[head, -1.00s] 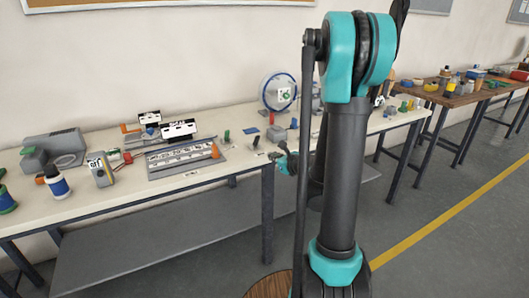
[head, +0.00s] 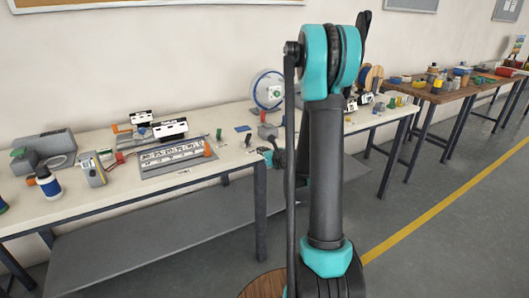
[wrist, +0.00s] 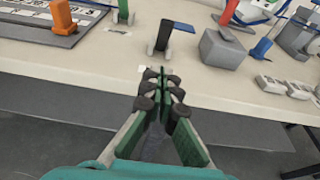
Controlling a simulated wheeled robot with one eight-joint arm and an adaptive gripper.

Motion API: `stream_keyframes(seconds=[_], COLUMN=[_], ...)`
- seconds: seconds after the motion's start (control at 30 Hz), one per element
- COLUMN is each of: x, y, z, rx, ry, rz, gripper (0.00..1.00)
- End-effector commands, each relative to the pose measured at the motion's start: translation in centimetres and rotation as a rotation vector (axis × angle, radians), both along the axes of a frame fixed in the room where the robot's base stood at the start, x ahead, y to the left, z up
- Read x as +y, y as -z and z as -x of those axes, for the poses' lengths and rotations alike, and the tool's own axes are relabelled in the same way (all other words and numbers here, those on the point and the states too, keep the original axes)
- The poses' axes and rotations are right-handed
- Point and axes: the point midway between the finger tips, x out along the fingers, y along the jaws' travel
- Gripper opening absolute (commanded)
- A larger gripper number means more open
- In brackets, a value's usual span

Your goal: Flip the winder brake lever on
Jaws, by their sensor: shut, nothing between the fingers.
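I cannot tell by a label which lever is the winder brake. Near my gripper, the wrist view shows a short dark upright lever (wrist: 163,36) on the table's front part. In the head view the green lever (head: 219,134) and the grey block (head: 267,131) also show. My gripper (wrist: 165,80) is shut and empty, in front of the table edge, pointing toward the dark lever and apart from it.
A blue-rimmed reel (head: 267,90) stands at the back of the white table (head: 95,205). A grey plate with an orange handle (head: 207,147) lies to the left. My arm hides part of the table's right side. The floor in front is clear.

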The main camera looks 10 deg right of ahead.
Motion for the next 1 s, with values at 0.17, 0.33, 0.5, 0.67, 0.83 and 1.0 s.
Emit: stream_keyframes(seconds=[0.17, 0.33, 0.5, 0.67, 0.83, 1.0], x=[1.2, 1.9, 2.3, 2.4, 2.4, 2.3], y=[1.0, 0.2, -0.6, -0.9, -0.9, -0.9], z=[-3.3, -5.5, -6.8, -7.2, -7.2, -7.2], rx=[0.000, 0.000, 0.000, 0.000, 0.000, 0.002], ry=[-0.002, -0.002, -0.001, 0.000, 0.000, 0.000], rz=[0.000, 0.000, 0.001, 0.000, 0.000, 0.001], gripper=[0.00, 0.00, 0.00, 0.00, 0.00, 0.00])
